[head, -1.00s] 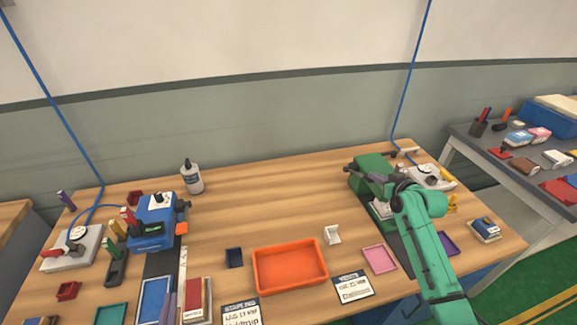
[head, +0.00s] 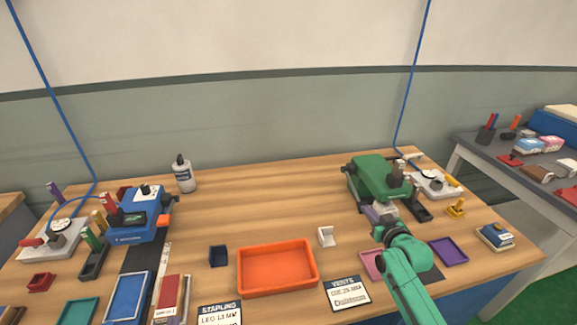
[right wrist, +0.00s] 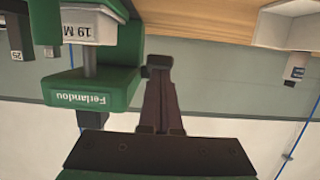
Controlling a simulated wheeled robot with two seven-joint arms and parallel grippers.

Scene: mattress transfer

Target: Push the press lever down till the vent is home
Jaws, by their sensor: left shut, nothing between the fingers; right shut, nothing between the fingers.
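The green press (head: 376,177) stands at the right of the table in the head view. Its green body, with a "Ferlandou" label, shows upside down at the left of the right wrist view (right wrist: 122,92). My right gripper (head: 371,213) is at the press's near side, partly hidden by my wrist. In the right wrist view its shut, empty fingers (right wrist: 159,68) are beside the green body; whether they touch it is unclear. I cannot clearly pick out the lever, nor see the vent's seat in the press. My left gripper is out of view.
A dark holder (head: 420,210) stands right of the press. An orange tray (head: 277,288), a small white piece (head: 326,236) and a "VENTS" card (head: 347,293) lie nearer. A blue machine (head: 140,215) stands at left. The table's back middle is clear.

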